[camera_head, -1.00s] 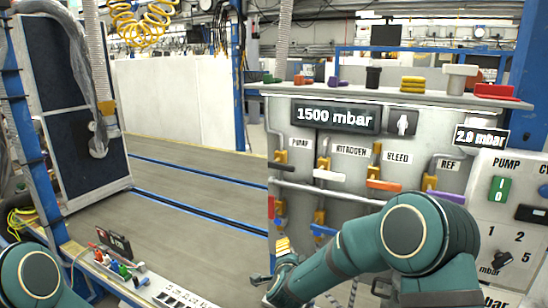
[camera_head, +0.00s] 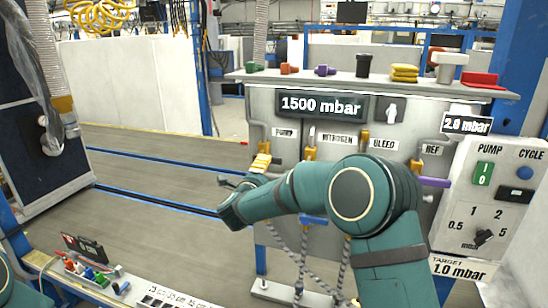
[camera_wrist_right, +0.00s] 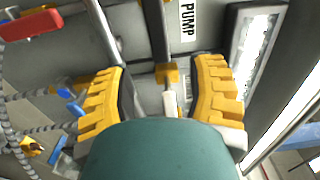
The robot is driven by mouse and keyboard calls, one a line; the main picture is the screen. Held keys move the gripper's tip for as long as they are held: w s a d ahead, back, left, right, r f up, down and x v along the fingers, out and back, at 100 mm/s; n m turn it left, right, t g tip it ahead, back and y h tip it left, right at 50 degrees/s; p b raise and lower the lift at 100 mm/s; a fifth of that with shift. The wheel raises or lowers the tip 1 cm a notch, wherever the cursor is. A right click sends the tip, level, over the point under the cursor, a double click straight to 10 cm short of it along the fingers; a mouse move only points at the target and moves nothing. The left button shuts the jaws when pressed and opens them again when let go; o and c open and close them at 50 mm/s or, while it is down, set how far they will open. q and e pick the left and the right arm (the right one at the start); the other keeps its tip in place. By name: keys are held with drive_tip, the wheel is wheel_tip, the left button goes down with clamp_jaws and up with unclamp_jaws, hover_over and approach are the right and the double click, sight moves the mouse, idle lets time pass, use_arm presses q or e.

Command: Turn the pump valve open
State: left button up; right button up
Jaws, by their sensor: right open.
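On the grey panel, the PUMP label (camera_head: 284,132) shows in the head view. The PUMP label (camera_wrist_right: 188,18) is at the top. Contact is not visible.
The display (camera_head: 321,106) reads 1500 mbar. A purple handle (camera_head: 434,182) is at the REF valve. A red handle (camera_wrist_right: 30,25) shows in the wrist view. A control box (camera_head: 490,200) stands right. A shelf (camera_head: 300,79) tops the panel; the floor left is open.

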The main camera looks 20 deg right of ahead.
sight(272, 162)
drive_tip(key=p+x, duration=0.1)
drive_tip(key=x, duration=0.9)
drive_tip(key=shift+c, duration=0.4)
clamp_jaws()
drive_tip(key=shift+f, duration=0.15)
